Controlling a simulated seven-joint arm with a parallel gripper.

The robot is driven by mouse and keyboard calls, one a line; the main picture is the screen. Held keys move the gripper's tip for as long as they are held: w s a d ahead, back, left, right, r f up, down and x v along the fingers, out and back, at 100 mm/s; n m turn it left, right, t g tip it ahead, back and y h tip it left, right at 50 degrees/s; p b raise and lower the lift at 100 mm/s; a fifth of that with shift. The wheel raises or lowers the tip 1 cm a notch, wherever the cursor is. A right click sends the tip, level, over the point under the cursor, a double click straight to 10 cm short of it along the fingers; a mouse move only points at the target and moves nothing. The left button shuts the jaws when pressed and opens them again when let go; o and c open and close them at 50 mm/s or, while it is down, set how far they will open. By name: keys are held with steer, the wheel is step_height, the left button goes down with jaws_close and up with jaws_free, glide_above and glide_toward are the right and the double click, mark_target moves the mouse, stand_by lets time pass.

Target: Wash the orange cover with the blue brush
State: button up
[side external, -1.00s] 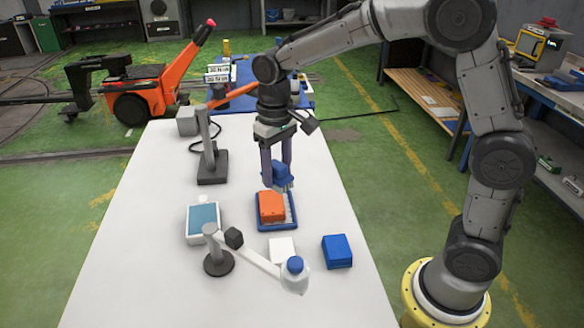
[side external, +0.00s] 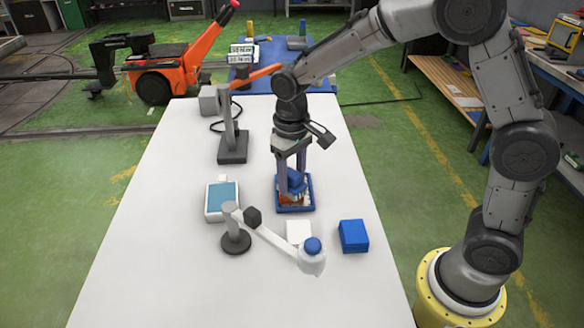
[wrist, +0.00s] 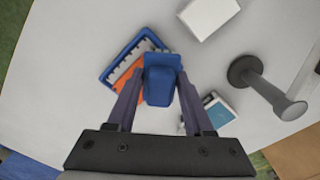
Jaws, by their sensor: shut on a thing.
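My gripper (side external: 292,190) is shut on the blue brush (side external: 295,183) and points down over the blue tray (side external: 309,207). The brush also shows between the fingers in the wrist view (wrist: 160,78). The orange cover (wrist: 127,76) lies in the tray, partly hidden by the brush and my left finger in the wrist view. In the side view the fingers and brush hide most of the cover. The brush overlaps the cover's edge in the wrist view; I cannot tell whether they touch.
A white block (side external: 298,231) and a blue block (side external: 354,236) stand nearer the camera. A white-armed stand (side external: 236,240) with a blue-topped head reaches across in front. A teal-topped box (side external: 221,201) lies left of the tray; a grey stand (side external: 232,150) is behind. The far right tabletop is clear.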

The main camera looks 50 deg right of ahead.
steer(key=shift+f, duration=0.8)
steer(key=shift+w+d, duration=0.25)
jaws_close()
steer(key=shift+w+d+f, duration=0.15)
steer(key=shift+w+d, duration=2.5)
steer(key=shift+w, duration=0.05)
steer(key=shift+s+a, duration=2.75)
steer(key=shift+s, duration=0.1)
steer(key=shift+s+a, duration=0.15)
steer(key=shift+a, duration=0.05)
steer(key=shift+r, duration=4.2)
